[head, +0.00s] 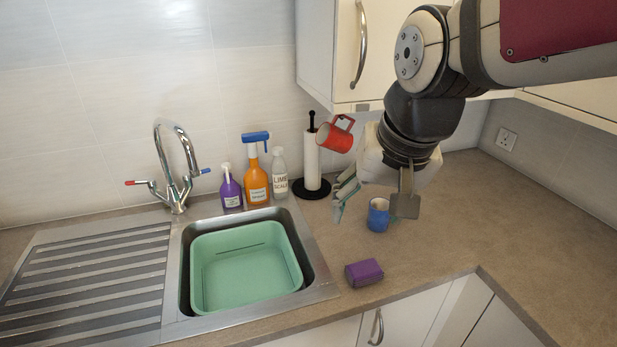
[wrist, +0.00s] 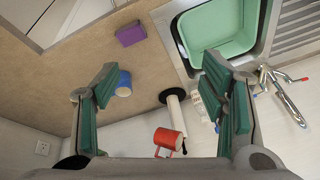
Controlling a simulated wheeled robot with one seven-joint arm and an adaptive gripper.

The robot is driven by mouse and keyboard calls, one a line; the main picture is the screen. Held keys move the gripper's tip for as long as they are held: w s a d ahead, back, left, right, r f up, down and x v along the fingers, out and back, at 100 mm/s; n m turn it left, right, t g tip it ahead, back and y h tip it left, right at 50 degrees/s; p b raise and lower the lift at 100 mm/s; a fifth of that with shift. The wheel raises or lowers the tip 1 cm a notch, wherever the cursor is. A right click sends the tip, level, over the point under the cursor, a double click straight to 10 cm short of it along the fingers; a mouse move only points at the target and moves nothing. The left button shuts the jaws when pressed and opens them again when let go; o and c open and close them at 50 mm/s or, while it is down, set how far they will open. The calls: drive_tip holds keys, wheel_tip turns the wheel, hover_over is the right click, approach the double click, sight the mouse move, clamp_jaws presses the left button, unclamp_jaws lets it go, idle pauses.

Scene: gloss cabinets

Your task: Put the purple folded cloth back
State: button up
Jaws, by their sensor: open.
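The purple folded cloth (head: 364,272) lies on the counter to the right of the sink, near the front edge. It also shows at the top of the wrist view (wrist: 131,34). My gripper (head: 372,203) is open and empty above the counter, behind the cloth and apart from it. In the wrist view the green-padded fingers (wrist: 158,76) are spread wide, with the cloth beyond them.
A blue mug (head: 378,216) stands beneath my gripper. A red mug (head: 336,137) shows tilted beside a paper towel stand (head: 312,165). The sink holds a green basin (head: 245,285); bottles (head: 256,185) stand behind it. The counter's right side is clear.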

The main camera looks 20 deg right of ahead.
drive_tip(key=s+a+r+n+t, duration=0.1)
drive_tip(key=s+a+r+n, duration=0.1)
drive_tip(key=s+n, duration=0.2)
drive_tip(key=shift+s+n, duration=0.4)
drive_tip(key=shift+s, duration=1)
drive_tip(key=shift+r, duration=0.1)
